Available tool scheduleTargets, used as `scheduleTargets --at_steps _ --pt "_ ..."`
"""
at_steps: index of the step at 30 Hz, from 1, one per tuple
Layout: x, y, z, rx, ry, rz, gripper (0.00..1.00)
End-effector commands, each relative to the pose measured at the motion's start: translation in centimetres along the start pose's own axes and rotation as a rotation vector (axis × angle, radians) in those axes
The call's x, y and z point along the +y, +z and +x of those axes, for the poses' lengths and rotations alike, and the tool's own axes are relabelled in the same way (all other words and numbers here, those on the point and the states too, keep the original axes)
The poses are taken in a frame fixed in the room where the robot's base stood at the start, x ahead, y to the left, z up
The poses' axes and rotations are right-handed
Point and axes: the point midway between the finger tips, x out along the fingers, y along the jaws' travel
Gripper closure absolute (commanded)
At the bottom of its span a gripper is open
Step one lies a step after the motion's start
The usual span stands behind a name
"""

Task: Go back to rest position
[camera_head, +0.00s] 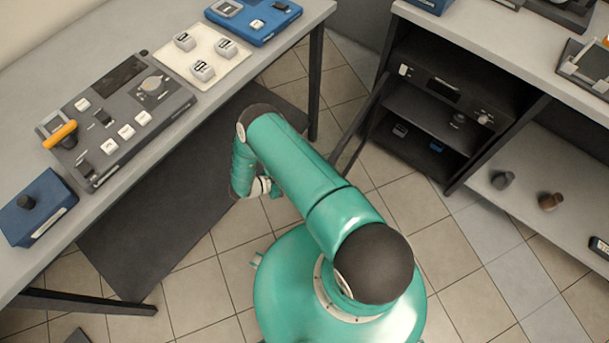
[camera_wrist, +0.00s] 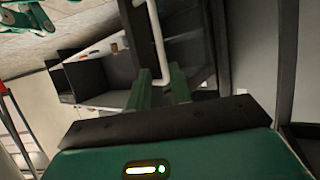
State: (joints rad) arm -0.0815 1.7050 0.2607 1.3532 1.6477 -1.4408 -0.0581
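My green arm is folded in the middle of the head view, over the tiled floor and beside the left table (camera_head: 225,85). Its outer end hangs down near the dark mat, and the gripper's fingers cannot be made out there. In the wrist view my gripper (camera_wrist: 160,88) shows two green fingers standing apart. A white pole (camera_wrist: 157,40) shows in line with the gap between them and seems to be behind. I see nothing held.
The left table bears a grey control panel (camera_head: 125,110), blue boxes (camera_head: 38,208) and a white board with blocks (camera_head: 190,75). A dark mat (camera_head: 150,230) lies below. A shelf unit (camera_head: 430,120) stands at the right.

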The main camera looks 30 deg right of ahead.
Motion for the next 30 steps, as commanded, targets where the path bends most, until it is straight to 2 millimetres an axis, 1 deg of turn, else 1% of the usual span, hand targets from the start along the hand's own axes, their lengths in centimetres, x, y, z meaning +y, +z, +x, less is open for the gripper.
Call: scheduleTargets --at_steps 1,3,7,30 --pt "0.0 0.0 -0.7 0.001 -0.001 0.0 0.79" --pt "0.0 0.0 -1.5 0.0 -0.001 -0.001 0.79" --pt "0.1 0.0 -2.1 0.0 0.0 -0.001 0.79" --pt "0.2 0.0 -2.0 0.001 0.001 -0.002 0.79"
